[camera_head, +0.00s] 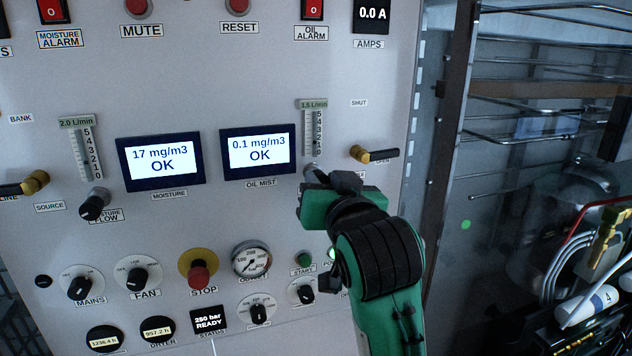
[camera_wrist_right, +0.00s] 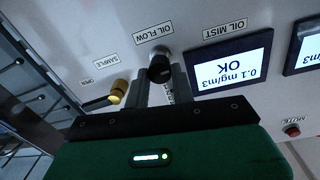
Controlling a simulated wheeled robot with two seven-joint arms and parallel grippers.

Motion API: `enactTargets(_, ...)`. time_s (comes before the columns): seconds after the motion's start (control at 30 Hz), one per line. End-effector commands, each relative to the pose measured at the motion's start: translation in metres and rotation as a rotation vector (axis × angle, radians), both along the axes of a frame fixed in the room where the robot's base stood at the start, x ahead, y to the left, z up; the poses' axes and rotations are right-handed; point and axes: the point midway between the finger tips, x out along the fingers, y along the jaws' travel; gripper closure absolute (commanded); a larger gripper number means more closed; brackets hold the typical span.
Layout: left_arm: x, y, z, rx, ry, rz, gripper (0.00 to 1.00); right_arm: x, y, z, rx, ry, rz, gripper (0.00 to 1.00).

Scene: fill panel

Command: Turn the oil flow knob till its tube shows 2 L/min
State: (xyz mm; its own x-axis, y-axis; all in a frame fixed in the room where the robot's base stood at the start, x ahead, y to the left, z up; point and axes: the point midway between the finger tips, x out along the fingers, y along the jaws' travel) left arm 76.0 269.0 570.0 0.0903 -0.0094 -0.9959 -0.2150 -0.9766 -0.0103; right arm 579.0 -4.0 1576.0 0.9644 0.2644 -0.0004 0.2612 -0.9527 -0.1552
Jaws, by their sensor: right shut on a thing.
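The oil flow tube (camera_head: 313,133) is at the right of the panel in the head view, with a display above it reading 1.5 L/min. The oil flow knob (camera_wrist_right: 160,66) is black on a pale collar, beside the OIL FLOW label (camera_wrist_right: 154,32) in the right wrist view. My right gripper (camera_wrist_right: 160,82) is shut on this knob, with one finger on each side. In the head view my green right gripper (camera_head: 316,178) hides most of the knob below the tube. My left gripper is not in view.
The moisture tube (camera_head: 84,148) reads 2.0 L/min, above the moisture flow knob (camera_head: 94,204). The oil mist screen (camera_head: 258,152) shows 0.1 mg/m3 OK. A brass valve with a black lever (camera_head: 375,154) sits close right of my gripper. Gauge and switches line the panel below.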

Motion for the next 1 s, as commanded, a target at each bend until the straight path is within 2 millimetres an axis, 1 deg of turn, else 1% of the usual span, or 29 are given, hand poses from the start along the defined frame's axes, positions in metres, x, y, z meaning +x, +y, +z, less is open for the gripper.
enactTargets(0.03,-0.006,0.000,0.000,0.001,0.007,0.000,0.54,-0.002,0.001,0.001,0.001,-0.005,0.004,0.95)
enactTargets(0.07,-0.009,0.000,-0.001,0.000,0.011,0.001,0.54,-0.002,0.001,0.002,0.001,-0.005,0.005,0.98)
enactTargets(0.13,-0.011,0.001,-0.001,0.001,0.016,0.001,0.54,-0.003,0.001,0.002,0.001,-0.005,0.006,0.98)
enactTargets(0.27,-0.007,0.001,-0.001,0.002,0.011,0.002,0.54,-0.002,0.002,0.002,-0.012,-0.010,0.006,0.98)
enactTargets(0.33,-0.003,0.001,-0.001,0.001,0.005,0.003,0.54,-0.002,0.002,0.002,-0.050,-0.022,0.007,0.98)
enactTargets(0.5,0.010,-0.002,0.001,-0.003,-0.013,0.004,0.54,-0.002,0.003,0.002,-0.228,-0.079,0.006,0.98)
enactTargets(0.57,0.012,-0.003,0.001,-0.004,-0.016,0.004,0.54,-0.002,0.003,0.002,-0.289,-0.099,0.006,0.98)
enactTargets(0.73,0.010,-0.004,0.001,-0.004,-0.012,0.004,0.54,-0.002,0.003,0.002,-0.392,-0.133,0.005,0.98)
enactTargets(1.0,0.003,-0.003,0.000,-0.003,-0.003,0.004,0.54,-0.002,0.003,0.003,-0.403,-0.139,0.005,0.98)
